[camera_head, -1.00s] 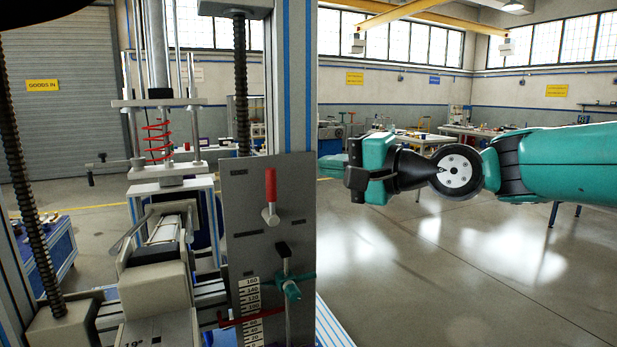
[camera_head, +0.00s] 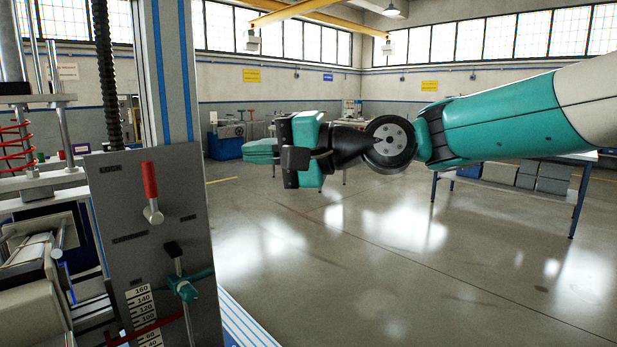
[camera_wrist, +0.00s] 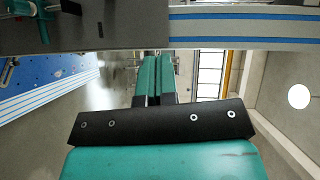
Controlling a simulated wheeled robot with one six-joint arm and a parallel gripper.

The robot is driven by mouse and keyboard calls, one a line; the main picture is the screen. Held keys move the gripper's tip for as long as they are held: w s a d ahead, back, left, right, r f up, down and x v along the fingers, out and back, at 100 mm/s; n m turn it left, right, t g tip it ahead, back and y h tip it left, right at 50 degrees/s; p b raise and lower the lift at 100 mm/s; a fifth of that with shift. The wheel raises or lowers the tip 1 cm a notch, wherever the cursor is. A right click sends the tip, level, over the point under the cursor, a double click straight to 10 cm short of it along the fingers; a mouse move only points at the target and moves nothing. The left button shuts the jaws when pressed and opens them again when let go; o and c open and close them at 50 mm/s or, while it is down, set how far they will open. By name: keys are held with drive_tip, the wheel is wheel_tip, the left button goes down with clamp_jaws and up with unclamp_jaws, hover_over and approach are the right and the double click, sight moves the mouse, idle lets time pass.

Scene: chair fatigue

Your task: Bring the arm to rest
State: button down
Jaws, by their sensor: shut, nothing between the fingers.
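My gripper (camera_head: 262,150) is at the middle of the head view, held out level and pointing left. Its teal fingers lie together, shut and empty. They also show side by side in the wrist view (camera_wrist: 154,80), with nothing between them. The fingertips are in the air, to the right of the testing machine's grey control panel (camera_head: 150,255), and I see no contact. My arm (camera_head: 500,125) reaches in from the right edge.
The panel carries a red-handled lever (camera_head: 150,182) and a teal-knobbed lever (camera_head: 184,288) beside a scale. A machine column (camera_head: 172,70) rises behind it. A workbench (camera_head: 500,172) stands behind my arm. The floor (camera_head: 390,270) below the gripper is clear.

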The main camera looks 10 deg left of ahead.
drive_tip(key=s+d+f+n+h+p, duration=0.1)
drive_tip(key=s+d+f+n+h, duration=0.1)
drive_tip(key=s+d+f+h, duration=0.2)
drive_tip(key=s+d+f+n+h+p, duration=0.1)
drive_tip(key=s+d+f+h, duration=0.3)
drive_tip(key=s+d, duration=0.6)
drive_tip(key=s+d+f+n+g+h+p, duration=0.1)
drive_tip(key=s+d+f+n+h, duration=0.2)
drive_tip(key=d, duration=1.3)
drive_tip(key=s+f+h, duration=0.1)
drive_tip(key=s+f, duration=0.2)
drive_tip(key=s, duration=0.2)
drive_tip(key=shift+n+h+p, duration=0.3)
drive_tip(key=shift+h+p, duration=0.05)
drive_tip(key=shift+h, duration=0.05)
drive_tip(key=shift+s+f, duration=0.1)
